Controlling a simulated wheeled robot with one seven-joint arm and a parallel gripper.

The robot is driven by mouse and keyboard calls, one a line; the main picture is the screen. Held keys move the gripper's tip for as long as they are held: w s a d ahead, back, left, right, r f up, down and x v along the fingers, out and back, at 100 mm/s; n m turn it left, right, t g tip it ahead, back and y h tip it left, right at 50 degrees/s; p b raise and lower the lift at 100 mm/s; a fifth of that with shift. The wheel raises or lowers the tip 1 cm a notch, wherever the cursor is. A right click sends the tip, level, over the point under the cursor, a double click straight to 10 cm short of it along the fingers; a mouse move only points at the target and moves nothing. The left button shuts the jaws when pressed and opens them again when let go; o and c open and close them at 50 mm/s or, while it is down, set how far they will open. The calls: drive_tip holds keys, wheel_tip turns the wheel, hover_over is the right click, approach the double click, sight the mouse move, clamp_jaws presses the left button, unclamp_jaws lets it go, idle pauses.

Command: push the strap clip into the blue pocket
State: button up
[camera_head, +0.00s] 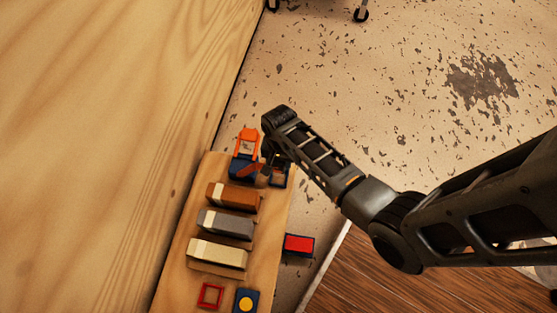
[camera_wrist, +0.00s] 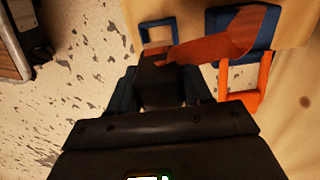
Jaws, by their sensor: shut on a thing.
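My gripper (camera_wrist: 165,92) is shut on the dark strap clip (camera_wrist: 160,84) at the end of an orange-red strap (camera_wrist: 215,42). The strap runs from the clip to a blue block (camera_wrist: 268,22) with an orange frame (camera_wrist: 262,78). The blue pocket (camera_wrist: 158,22), a small square open frame, lies just beyond the fingertips in the wrist view. In the head view my gripper (camera_head: 271,155) is at the board's far end, between the blue block (camera_head: 243,171) and the blue pocket (camera_head: 281,184). The clip looks outside the pocket; its exact height is unclear.
The wooden board (camera_head: 198,276) carries a brown roll box (camera_head: 233,196), a grey one (camera_head: 226,225) and a cream one (camera_head: 218,253). A red square frame (camera_head: 210,296) and a blue piece with a yellow dot (camera_head: 246,300) lie nearer.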

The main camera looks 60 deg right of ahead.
wheel_tip(320, 180, down, 2)
drive_tip(key=shift+f+b, duration=0.15)
drive_tip(key=shift+b, duration=0.9)
drive_tip(key=shift+f+b, duration=0.35)
drive_tip(key=shift+f, duration=0.45)
drive_tip(key=shift+f, duration=0.25)
drive_tip(key=shift+f, duration=0.25)
drive_tip(key=shift+f+b, duration=0.35)
drive_tip(key=shift+f, duration=0.6)
idle(1.2)
drive_tip(key=o, duration=1.2)
drive_tip(key=shift+c, duration=0.2)
drive_tip(key=shift+r, duration=0.1)
drive_tip(key=shift+r+p, duration=3.9)
drive_tip(key=shift+p, duration=0.3)
